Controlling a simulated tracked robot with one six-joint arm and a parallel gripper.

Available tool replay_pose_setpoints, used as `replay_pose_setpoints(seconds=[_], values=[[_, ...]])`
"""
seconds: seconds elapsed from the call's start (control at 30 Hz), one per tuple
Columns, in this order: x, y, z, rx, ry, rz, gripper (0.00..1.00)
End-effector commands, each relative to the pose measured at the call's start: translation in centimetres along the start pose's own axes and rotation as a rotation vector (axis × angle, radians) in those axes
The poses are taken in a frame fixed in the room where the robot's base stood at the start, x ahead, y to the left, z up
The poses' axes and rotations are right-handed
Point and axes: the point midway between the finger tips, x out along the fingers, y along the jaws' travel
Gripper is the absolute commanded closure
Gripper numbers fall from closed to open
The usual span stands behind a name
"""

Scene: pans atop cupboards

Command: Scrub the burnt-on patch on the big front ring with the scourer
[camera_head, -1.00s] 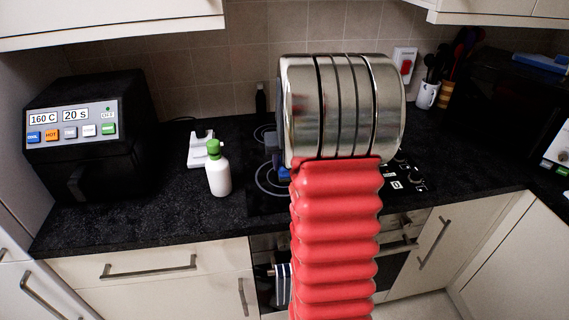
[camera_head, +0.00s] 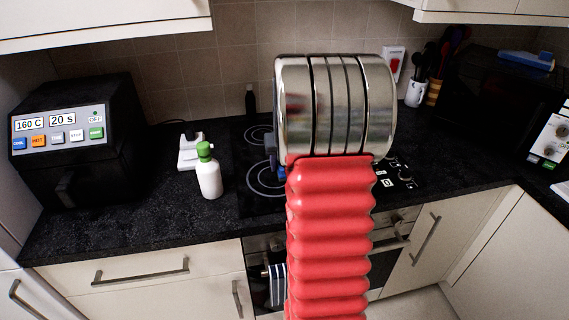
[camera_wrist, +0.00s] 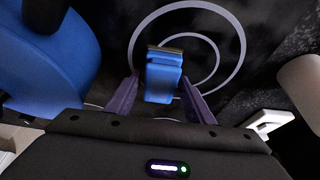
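In the wrist view my gripper (camera_wrist: 160,88) has its two purple fingers spread. The blue scourer (camera_wrist: 163,75), with a tan strip along its far edge, is between them, and narrow gaps seem to show beside it. It lies over the big front ring (camera_wrist: 232,45), whose white circles show around it. In the head view my arm hides the gripper; the ring's left part (camera_head: 258,190) shows beside it. I cannot make out the burnt-on patch.
A large blue object (camera_wrist: 50,65) stands close to my gripper at the left in the wrist view. A white bottle with a green cap (camera_head: 208,172) and a white stand (camera_head: 192,150) are left of the hob. A black appliance (camera_head: 75,140) stands farther left.

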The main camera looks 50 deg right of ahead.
Motion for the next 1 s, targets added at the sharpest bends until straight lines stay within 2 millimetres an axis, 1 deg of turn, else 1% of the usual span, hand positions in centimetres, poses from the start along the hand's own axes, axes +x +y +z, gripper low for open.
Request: replay_pose_setpoints(seconds=[0.63, 1.0], values=[[0.77, -0.02, 0.29, 0.0, 0.001, 0.0, 0.53], [0.74, -0.01, 0.29, 0.0, 0.0, 0.0, 0.79]])
